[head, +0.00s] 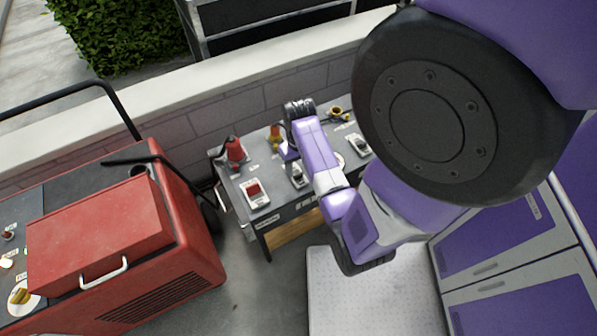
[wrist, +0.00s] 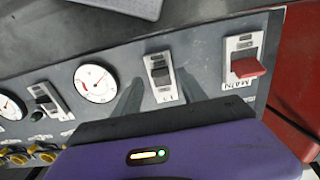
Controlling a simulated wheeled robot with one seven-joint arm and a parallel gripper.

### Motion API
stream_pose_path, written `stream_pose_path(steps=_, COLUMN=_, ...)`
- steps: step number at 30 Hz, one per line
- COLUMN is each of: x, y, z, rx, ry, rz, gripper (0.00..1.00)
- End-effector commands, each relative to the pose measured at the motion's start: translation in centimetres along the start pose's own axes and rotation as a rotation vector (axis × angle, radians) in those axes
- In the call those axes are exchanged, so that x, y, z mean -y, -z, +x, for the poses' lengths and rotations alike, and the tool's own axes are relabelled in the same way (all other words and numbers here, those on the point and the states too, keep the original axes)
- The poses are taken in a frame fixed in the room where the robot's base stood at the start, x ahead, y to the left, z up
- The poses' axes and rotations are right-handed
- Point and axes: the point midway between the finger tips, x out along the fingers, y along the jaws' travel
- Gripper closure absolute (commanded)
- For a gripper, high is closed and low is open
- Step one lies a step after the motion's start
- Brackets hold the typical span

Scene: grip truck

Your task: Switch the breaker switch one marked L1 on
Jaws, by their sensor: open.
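In the wrist view a breaker switch with a dark lever (wrist: 160,74) sits on a light plate in the middle of the grey panel; its small label is too blurred to read. It also shows in the head view (head: 298,175). My gripper (wrist: 158,80) is open and empty, its two dark fingers spread on either side of this switch. I cannot tell whether they touch it. Another dark-levered switch (wrist: 43,100) is further left, past a gauge. The switch with a red lever (wrist: 247,66), labelled MAIN, is on the right.
A round white gauge (wrist: 96,84) lies left of the middle switch. Yellow connectors (wrist: 18,155) line the lower left edge. In the head view, a red cone-shaped object (head: 235,150) stands on the bench, a red cart (head: 150,255) is left, and a low wall (head: 215,120) runs behind.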

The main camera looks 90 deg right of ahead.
Motion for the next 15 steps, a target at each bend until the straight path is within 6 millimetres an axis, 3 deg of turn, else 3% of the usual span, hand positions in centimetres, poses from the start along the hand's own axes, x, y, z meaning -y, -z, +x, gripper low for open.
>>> stream_pose_path(steps=6, x=0.0, y=-0.1, z=2.5, rx=0.001, ry=0.000, rz=0.000, gripper=0.51)
stream_pose_path(steps=15, x=0.0, y=0.0, z=3.1, rx=-0.002, ry=-0.001, rz=0.000, gripper=0.51)
